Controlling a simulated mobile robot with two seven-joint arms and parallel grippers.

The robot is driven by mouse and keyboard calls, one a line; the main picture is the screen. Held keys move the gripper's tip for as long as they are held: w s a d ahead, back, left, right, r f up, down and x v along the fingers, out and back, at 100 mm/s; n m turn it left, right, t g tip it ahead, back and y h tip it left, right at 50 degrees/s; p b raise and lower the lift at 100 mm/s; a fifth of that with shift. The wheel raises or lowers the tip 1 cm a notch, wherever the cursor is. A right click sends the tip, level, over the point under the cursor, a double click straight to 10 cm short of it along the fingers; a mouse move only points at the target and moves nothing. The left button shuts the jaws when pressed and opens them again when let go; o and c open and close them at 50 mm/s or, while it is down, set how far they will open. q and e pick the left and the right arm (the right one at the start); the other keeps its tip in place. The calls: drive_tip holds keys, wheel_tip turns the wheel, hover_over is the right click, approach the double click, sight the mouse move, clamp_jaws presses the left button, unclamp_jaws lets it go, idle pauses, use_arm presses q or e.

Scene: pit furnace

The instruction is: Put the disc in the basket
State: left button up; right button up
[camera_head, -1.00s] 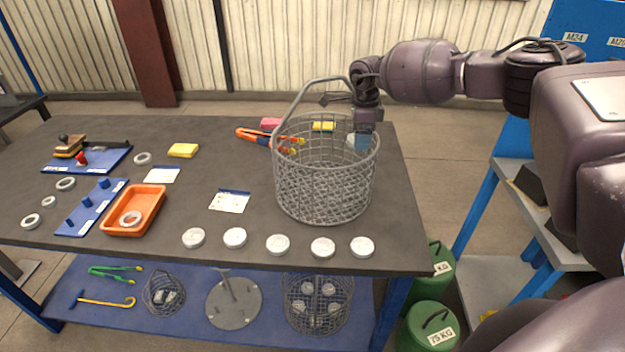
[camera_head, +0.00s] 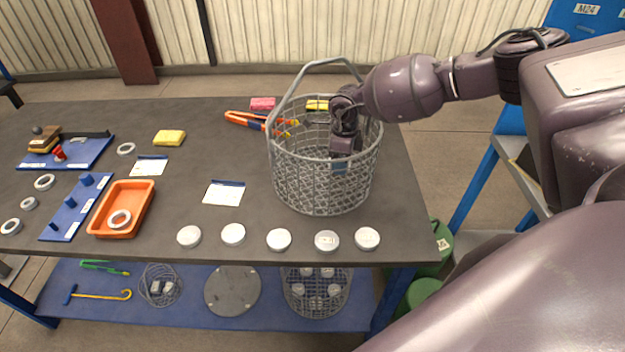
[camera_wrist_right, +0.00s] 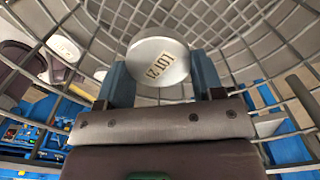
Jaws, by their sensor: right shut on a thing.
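The wire basket (camera_head: 322,190) stands upright on the right part of the dark table, its handle raised at the back. My right gripper (camera_head: 340,168) reaches down inside the basket, below its rim, and is seen through the mesh. In the right wrist view the gripper (camera_wrist_right: 160,78) is shut on a pale round disc (camera_wrist_right: 158,62) labelled "LOT 2" with a further character hard to read. The basket mesh (camera_wrist_right: 235,28) surrounds it there. In the head view the held disc is hidden. My left gripper is not in view.
Several pale discs (camera_head: 279,239) lie in a row along the table's front edge, before the basket. An orange tray (camera_head: 123,209) and a blue peg board (camera_head: 76,207) are at left. The table (camera_head: 222,150) is clear around the paper card.

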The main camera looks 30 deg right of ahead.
wheel_tip(320, 180, down, 8)
drive_tip(key=shift+r, duration=0.2)
drive_tip(key=w+a, duration=0.2)
drive_tip(key=a, duration=0.2)
drive_tip(key=w+a, duration=0.1)
drive_tip(key=w+a+p, duration=0.1)
drive_tip(key=a, duration=0.1)
drive_tip(key=shift+w, duration=0.25)
drive_tip(key=shift+f, duration=0.35)
drive_tip(key=shift+d+f, duration=0.15)
drive_tip(key=shift+f, duration=0.15)
drive_tip(key=shift+f, duration=0.15)
drive_tip(key=o, duration=1.2)
drive_tip(key=shift+s, duration=0.1)
drive_tip(key=shift+c, duration=0.2)
